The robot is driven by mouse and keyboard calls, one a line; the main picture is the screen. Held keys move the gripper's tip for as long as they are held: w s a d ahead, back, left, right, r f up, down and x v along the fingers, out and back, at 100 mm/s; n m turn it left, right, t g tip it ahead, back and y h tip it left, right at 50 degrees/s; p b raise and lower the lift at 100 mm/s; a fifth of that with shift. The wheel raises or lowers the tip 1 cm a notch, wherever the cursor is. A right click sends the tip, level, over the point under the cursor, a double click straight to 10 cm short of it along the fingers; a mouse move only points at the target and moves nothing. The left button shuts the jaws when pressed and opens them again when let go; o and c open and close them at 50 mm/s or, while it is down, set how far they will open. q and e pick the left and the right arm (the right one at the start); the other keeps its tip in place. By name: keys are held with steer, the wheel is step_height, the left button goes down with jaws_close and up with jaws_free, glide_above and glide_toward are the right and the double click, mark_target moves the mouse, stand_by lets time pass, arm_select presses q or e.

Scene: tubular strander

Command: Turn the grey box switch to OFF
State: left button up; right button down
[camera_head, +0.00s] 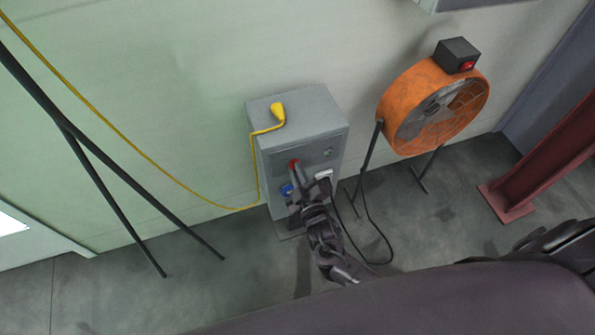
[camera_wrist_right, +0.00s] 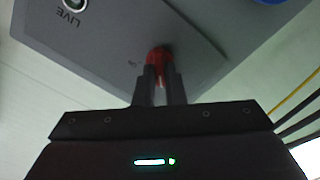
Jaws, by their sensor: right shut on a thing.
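The grey box (camera_head: 305,120) stands on the floor against the pale green wall. Its front has a red switch knob (camera_head: 293,163), which also shows in the right wrist view (camera_wrist_right: 159,57). My right gripper (camera_head: 297,178) is at the front of the box, with its fingers shut on the red knob. In the wrist view its two dark fingers (camera_wrist_right: 159,88) sit on either side of the knob. The fingers hide part of the knob, and I cannot read its position. A round fitting marked LIVE (camera_wrist_right: 74,4) is on the same face. My left gripper is not in view.
A yellow plug and cable (camera_head: 278,112) lie on top of the box. A blue socket (camera_head: 287,189) and a white plug (camera_head: 323,175) are on its front. An orange fan (camera_head: 408,105) stands to the right, with a black cable on the floor. Dark poles (camera_head: 100,180) lean at left.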

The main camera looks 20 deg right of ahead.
steer(key=shift+n, duration=0.3)
steer(key=c, duration=1.5)
jaws_free()
steer(key=s, duration=0.7)
steer(key=shift+s+d, duration=0.15)
steer(key=shift+s, duration=0.25)
steer(key=shift+f, duration=0.1)
